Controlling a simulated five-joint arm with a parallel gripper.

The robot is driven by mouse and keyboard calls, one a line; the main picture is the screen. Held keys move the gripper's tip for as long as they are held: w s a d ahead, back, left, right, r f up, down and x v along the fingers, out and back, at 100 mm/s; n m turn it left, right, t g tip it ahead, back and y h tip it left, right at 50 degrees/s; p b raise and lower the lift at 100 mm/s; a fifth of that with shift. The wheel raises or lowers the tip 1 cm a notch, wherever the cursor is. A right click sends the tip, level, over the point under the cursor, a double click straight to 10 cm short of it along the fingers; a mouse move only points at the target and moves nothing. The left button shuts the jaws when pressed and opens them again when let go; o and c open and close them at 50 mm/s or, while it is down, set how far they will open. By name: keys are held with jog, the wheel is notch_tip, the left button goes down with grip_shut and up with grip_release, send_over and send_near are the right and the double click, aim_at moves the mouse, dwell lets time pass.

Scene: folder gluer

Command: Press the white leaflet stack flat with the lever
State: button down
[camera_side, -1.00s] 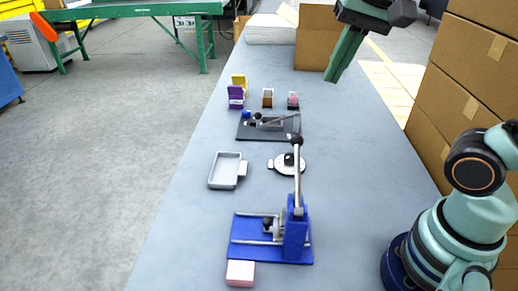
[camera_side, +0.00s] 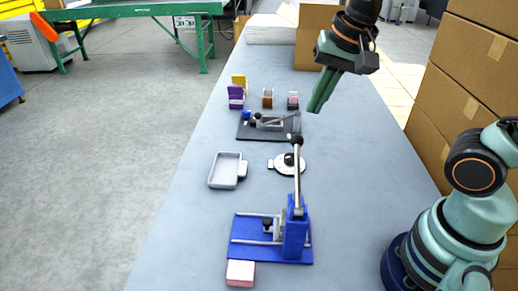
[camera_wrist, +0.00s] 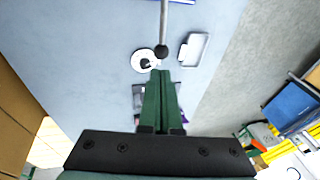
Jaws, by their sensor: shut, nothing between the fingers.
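A blue press (camera_side: 270,240) stands at the near end of the table. Its steel lever (camera_side: 298,185) points up and ends in a black ball knob (camera_side: 297,140); the lever (camera_wrist: 164,22) and knob (camera_wrist: 162,51) also show in the wrist view. I cannot make out a white leaflet stack in the press. A pink block with a pale side (camera_side: 240,273) lies at the press's front edge. My gripper (camera_side: 314,109) is shut and empty, in the air beyond the knob. Its fingers (camera_wrist: 161,73) also show in the wrist view, pointing toward the knob.
A grey tray (camera_side: 226,171) and a white disc with a black knob (camera_side: 288,165) lie behind the press. Farther back are a black-based lever device (camera_side: 268,126) and several small holders. Cardboard boxes (camera_side: 465,90) line the right side.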

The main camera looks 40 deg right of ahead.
aim_at(302, 141)
jog(key=x, duration=0.6)
jog(key=shift+a+f, duration=0.15)
jog(key=shift+f, duration=0.05)
jog(key=f, duration=0.3)
jog(key=w+d+f, duration=0.1)
jog(key=shift+w+d+f, duration=0.1)
jog(key=shift+f, duration=0.6)
dwell(1.3)
jog(key=s+d+r, duration=0.1)
jog(key=d+r, duration=0.3)
jog(key=r, duration=1)
jog(key=shift+h, duration=0.3)
jog(key=shift+r, duration=0.1)
